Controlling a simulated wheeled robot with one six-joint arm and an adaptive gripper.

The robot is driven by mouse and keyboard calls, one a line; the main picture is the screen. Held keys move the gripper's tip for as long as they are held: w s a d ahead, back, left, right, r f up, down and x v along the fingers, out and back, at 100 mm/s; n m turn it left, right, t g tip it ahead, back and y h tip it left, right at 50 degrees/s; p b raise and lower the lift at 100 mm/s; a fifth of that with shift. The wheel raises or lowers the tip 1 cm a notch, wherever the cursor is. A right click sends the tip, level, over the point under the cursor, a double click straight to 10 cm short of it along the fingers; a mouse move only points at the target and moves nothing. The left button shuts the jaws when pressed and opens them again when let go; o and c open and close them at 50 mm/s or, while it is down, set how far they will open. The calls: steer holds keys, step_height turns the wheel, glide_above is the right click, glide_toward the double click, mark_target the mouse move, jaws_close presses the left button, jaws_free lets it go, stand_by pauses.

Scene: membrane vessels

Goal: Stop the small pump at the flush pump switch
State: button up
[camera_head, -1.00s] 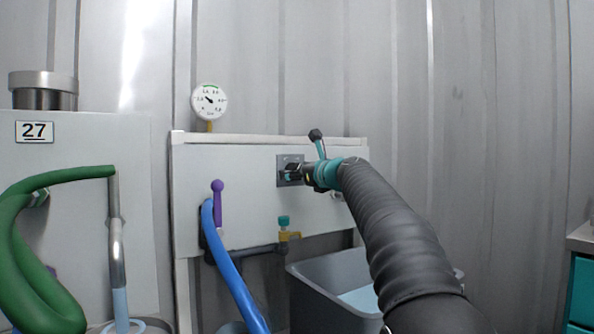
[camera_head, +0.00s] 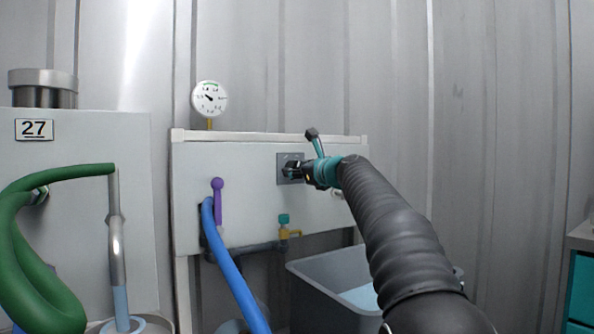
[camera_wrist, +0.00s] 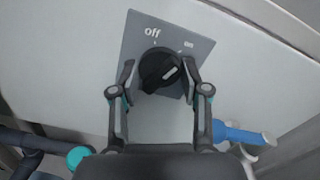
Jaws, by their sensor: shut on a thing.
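The flush pump switch is a black rotary knob (camera_wrist: 160,72) on a grey plate (camera_wrist: 197,46) marked "off" and "on". In the wrist view the knob's white mark leans up and right, towards "on". My gripper (camera_wrist: 157,80) has one finger on each side of the knob and is shut on it. In the head view the grey plate (camera_head: 282,158) is on the right half of a white panel (camera_head: 250,155); my gripper (camera_head: 296,170) covers most of the knob.
Left of the plate are a purple-handled valve (camera_head: 218,200) and a blue hose (camera_head: 235,275). A teal-topped tap (camera_head: 284,220) is below it, above a grey tub (camera_head: 320,290). A gauge (camera_head: 209,98) stands above the panel. A cabinet labelled 27 (camera_head: 80,165) with green hoses is at left.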

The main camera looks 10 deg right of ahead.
steer(key=n+b, duration=0.2)
steer(key=n, duration=0.8)
steer(key=shift+n, duration=0.3)
stand_by(0.4)
steer(key=o, duration=1.1)
steer(key=shift+o, duration=0.2)
steer(key=v, duration=1.2)
steer(key=shift+a, duration=0.1)
